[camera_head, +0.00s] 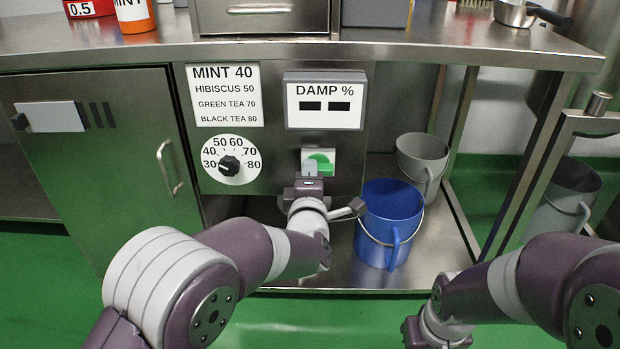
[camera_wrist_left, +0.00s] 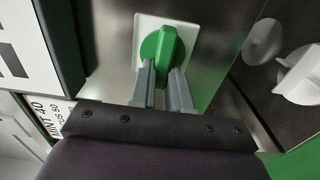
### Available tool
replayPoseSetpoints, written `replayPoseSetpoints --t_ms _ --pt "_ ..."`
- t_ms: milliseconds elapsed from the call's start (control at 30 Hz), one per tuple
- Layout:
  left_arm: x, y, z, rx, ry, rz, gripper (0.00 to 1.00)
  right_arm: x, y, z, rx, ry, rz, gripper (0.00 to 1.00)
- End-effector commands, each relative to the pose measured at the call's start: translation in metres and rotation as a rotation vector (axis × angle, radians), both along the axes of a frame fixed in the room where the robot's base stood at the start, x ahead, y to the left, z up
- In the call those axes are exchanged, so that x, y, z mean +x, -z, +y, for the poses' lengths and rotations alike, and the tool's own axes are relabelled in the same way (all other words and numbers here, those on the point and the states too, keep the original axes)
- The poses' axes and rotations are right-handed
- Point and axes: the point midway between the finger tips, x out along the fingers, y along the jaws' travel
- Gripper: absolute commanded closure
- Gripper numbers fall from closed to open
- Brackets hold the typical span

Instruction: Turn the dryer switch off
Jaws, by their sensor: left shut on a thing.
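The dryer switch (camera_head: 320,162) is a green rotary knob on a white plate, on the steel panel below the damp display. My left gripper (camera_head: 310,172) is in front of it and partly covers it. In the left wrist view the green knob (camera_wrist_left: 166,44) fills the upper middle, and the two fingers of my left gripper (camera_wrist_left: 163,75) are closed on its grip. My right arm is at the lower right; its gripper (camera_head: 437,335) is low in the picture, and its fingers do not show clearly.
The damp display (camera_head: 325,90) shows two dark blank windows. A dial (camera_head: 231,160) with a black pointer is left of the switch, under a tea list (camera_head: 224,95). A blue bucket (camera_head: 390,215) stands on the lower shelf close to my left wrist. A grey bucket (camera_head: 422,160) is behind it.

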Motion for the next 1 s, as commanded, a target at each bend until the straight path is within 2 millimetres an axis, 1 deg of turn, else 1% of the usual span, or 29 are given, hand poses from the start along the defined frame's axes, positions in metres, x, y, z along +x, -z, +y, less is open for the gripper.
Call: replayPoseSetpoints --t_ms 533,567,600,633,900,967,1000 --pt "-0.0001 0.0010 -0.0001 -0.027 0.000 0.002 1.00 0.0000 0.0026 0.0000 0.000 0.000 0.000 1.00" --pt "-0.0001 0.0010 -0.0001 -0.027 0.000 0.002 0.80 0.0000 0.0026 0.0000 0.000 0.000 0.000 1.00" --pt "-0.0001 0.0010 -0.0001 -0.027 0.000 0.002 0.67 0.0000 0.0026 0.0000 0.000 0.000 0.000 1.00" --pt "-0.0001 0.0010 -0.0001 -0.027 0.000 0.002 0.57 0.0000 0.0026 0.0000 0.000 0.000 0.000 1.00" --pt "-0.0004 0.0004 -0.0001 -0.026 0.000 0.001 0.57 0.0000 0.0021 0.0000 0.000 0.000 0.000 1.00" --pt "-0.0036 -0.0011 -0.0004 -0.025 0.001 0.001 0.57 0.0000 -0.0006 0.0000 0.000 0.000 0.000 1.00" --pt "-0.0084 -0.0023 -0.0008 -0.025 0.002 0.002 0.57 0.0000 -0.0042 0.0000 0.000 0.000 0.000 1.00"
